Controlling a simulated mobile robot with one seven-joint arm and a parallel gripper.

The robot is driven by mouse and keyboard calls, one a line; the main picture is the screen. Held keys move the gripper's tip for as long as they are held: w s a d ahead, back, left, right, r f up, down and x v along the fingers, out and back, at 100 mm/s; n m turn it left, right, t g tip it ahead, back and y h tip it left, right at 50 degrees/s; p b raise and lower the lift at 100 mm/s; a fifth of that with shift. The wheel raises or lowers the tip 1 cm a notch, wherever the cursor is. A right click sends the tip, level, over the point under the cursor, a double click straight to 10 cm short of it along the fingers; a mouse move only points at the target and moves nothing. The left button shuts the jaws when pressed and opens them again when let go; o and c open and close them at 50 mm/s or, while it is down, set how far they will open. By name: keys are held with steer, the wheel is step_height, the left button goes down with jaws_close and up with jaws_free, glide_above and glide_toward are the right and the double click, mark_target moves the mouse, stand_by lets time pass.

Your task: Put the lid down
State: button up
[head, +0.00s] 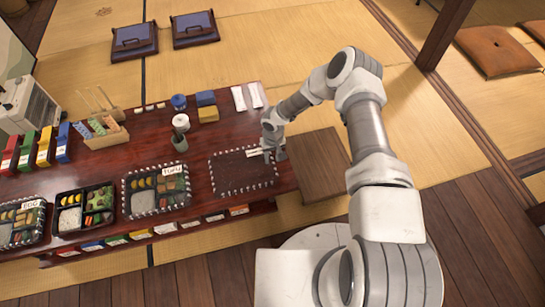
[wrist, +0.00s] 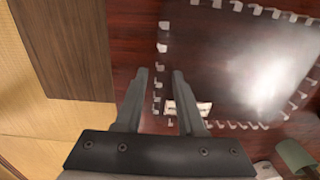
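The lid (head: 235,175) is a clear rectangle with white clip-like marks around its rim. It appears to lie flat on the right end of the dark red table. It fills the upper right of the wrist view (wrist: 225,65) with a bright reflection. A small white label (wrist: 195,108) shows near its edge. My gripper (head: 270,154) is at the lid's right end. In the wrist view my gripper (wrist: 161,78) is open, with a gap between the fingers and the lid's edge passing between them. I cannot tell whether the fingers touch it.
Bento boxes stand to the left: one marked TOFU (head: 155,190), an uncovered one (head: 84,210) and one marked EGG (head: 22,222). A dark green cup (head: 180,143), white wrapped items (head: 247,97) and small blocks (head: 207,107) stand behind. A brown wooden panel (head: 322,165) lies right of the table.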

step_height(320, 180, up, 12)
steer(key=p, duration=0.3)
steer(key=shift+r+p, duration=0.2)
steer(key=shift+p, duration=0.15)
steer(key=s+d+r+t+h, duration=0.1)
steer(key=d+r, duration=0.3)
steer(key=r, duration=0.7)
steer(key=d+r+m+t+h, duration=0.1)
steer(key=d+r, duration=0.3)
steer(key=r, duration=0.7)
steer(key=s+d+r+h, duration=0.1)
steer(key=d+r, duration=0.2)
steer(key=r, duration=0.9)
steer(key=s+d+r+m+t, duration=0.15)
steer(key=s+d+r, duration=0.25)
steer(key=s+r, duration=0.65)
steer(key=s+r+t+y, duration=0.2)
steer(key=s+r, duration=0.2)
steer(key=s, duration=0.8)
steer(key=shift+s+a+r+m+y, duration=0.25)
steer(key=shift+a+r+m+y, duration=0.1)
steer(key=shift+a+r+y, duration=0.05)
steer(key=shift+r, duration=0.1)
step_height(320, 180, up, 18)
steer(key=p, duration=1.7)
steer(key=shift+f+p, duration=0.25)
steer(key=shift+p, duration=0.05)
